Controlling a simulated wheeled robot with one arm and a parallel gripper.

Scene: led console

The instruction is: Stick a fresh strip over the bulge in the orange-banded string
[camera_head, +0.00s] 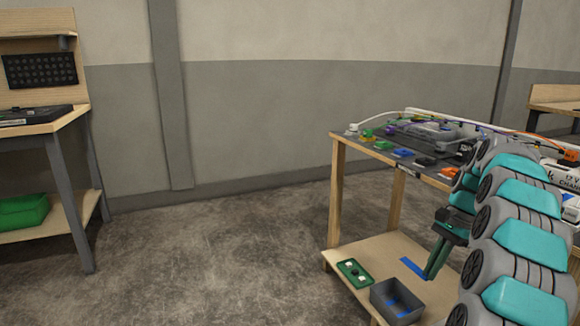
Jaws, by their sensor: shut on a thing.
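My gripper (430,276), with green fingers, points down over the lower shelf of the right-hand table. It is shut on a blue strip (412,267), which sticks out to the left of the fingertips. A grey bin (377,297) on that shelf, left of and nearer than the gripper, has more blue strips (400,303) in it. A string with small coloured spots runs along the far edge of the tabletop to an orange piece (568,155) at the right. Its orange band and any bulge are too small to tell, and my arm hides part of the tabletop.
A green plate (354,273) with white spots lies on the lower shelf (385,250). The tabletop (350,139) carries small coloured blocks and a dark console (430,135). My arm fills the right foreground. Another bench (60,122) stands left; the floor between is clear.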

